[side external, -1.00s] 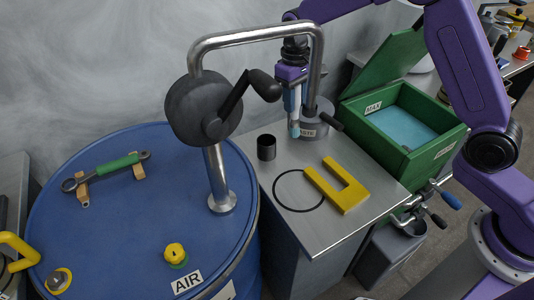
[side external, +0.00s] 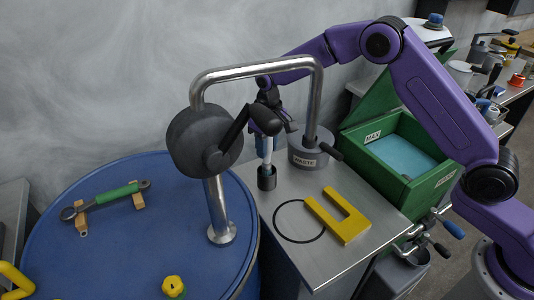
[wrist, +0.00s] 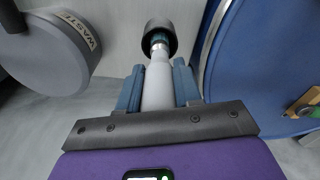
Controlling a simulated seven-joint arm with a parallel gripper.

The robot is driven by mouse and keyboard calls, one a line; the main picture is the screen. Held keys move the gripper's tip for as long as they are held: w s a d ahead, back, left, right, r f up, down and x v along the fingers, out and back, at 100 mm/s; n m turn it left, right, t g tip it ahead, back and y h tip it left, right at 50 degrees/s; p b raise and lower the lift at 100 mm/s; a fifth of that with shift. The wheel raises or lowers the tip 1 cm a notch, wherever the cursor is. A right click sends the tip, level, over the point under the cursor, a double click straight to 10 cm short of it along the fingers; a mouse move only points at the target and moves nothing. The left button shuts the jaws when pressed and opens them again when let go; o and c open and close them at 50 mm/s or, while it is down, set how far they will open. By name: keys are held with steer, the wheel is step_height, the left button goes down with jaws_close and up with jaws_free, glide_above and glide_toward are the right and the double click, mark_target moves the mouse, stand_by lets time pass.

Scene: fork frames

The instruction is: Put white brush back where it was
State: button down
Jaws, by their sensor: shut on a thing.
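The white brush (side external: 267,153) points down, held in my gripper (wrist: 158,84). The two blue fingers are shut on its white handle, one on each side. The black cup (side external: 266,179) stands on the metal bench, directly below the brush. The brush's lower end meets the cup mouth in the side view. In the wrist view the brush's dark teal end (wrist: 159,42) lies within the cup's rim (wrist: 160,24); how deep it sits I cannot tell. The crank handle partly hides my gripper in the side view.
The blue AIR drum (side external: 120,235) carries a bent pipe (side external: 215,185) with a crank (side external: 204,140) close to my gripper. The grey WASTE unit (side external: 309,153) stands right of the cup.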

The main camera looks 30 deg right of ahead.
mark_target(267, 162)
steer(key=shift+f, duration=1.4)
steer(key=shift+f, duration=0.15)
steer(key=c, duration=0.8)
jaws_free()
steer(key=r, duration=1.2)
steer(key=shift+s+d+r, duration=0.1)
steer(key=shift+s+r, duration=0.1)
